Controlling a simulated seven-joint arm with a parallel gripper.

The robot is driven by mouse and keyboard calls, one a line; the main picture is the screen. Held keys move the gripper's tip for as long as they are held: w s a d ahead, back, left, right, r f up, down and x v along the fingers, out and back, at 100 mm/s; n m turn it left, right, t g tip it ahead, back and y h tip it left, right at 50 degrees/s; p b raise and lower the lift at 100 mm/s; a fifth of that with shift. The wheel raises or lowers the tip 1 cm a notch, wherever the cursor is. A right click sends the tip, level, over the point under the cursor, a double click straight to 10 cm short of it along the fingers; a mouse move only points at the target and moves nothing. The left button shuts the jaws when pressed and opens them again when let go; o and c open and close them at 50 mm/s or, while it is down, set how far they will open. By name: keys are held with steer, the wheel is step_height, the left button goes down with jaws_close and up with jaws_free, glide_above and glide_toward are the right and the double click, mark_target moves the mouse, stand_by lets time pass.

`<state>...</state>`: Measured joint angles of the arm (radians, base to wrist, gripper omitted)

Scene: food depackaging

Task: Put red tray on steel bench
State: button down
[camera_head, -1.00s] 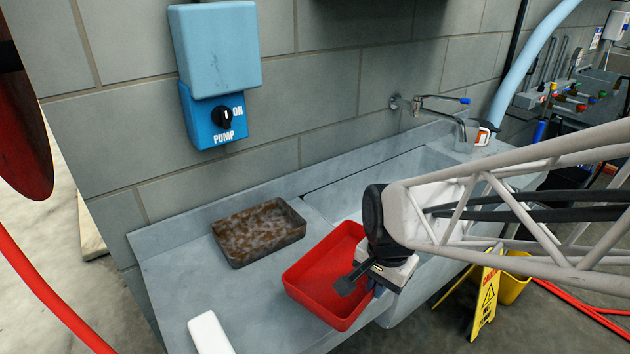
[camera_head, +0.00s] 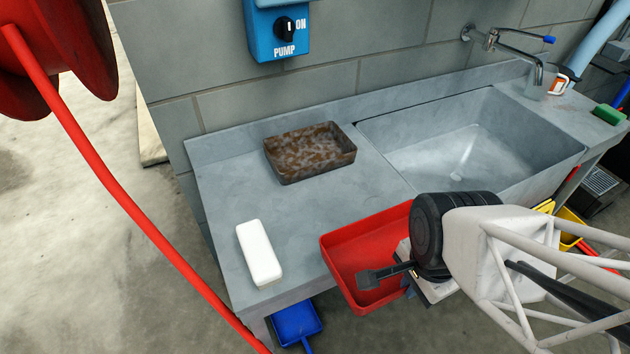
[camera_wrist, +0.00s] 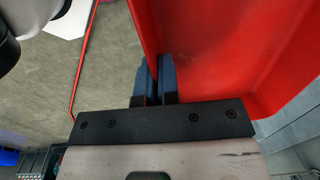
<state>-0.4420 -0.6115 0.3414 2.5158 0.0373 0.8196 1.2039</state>
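The red tray (camera_head: 360,252) is at the front edge of the steel bench (camera_head: 222,205), left of the sink. From the head view it overlaps the bench's front edge and reaches out past it. Its height above the bench is hard to tell. My gripper (camera_wrist: 156,75) has its two blue fingers on either side of one tray wall, closed on it, in the wrist view, where the tray (camera_wrist: 225,50) fills the upper right. In the head view my wrist hides the tray's right end and the fingers are mostly hidden.
A rusty brown tray (camera_head: 287,167) stands on the bench near the wall. A white block (camera_head: 258,252) lies at the bench's front left. The middle of the bench top is clear. The sink (camera_head: 465,150) is empty. A red hose (camera_head: 110,190) runs at the left.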

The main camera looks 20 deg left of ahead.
mark_target(387, 225)
stand_by(0.4)
steer(key=shift+w+a+f, duration=0.25)
steer(key=shift+w+a, duration=0.85)
steer(key=shift+w, duration=1.35)
steer(key=shift+w+a+f, duration=0.25)
steer(key=shift+w+a, duration=0.9)
steer(key=shift+w, duration=1.25)
steer(key=shift+w+a+f, duration=0.25)
steer(key=shift+w+a, duration=0.85)
steer(key=shift+w, duration=1.35)
steer(key=shift+f, duration=1.75)
steer(key=shift+f, duration=0.15)
steer(key=c, duration=1.4)
jaws_free()
steer(key=shift+o, duration=0.2)
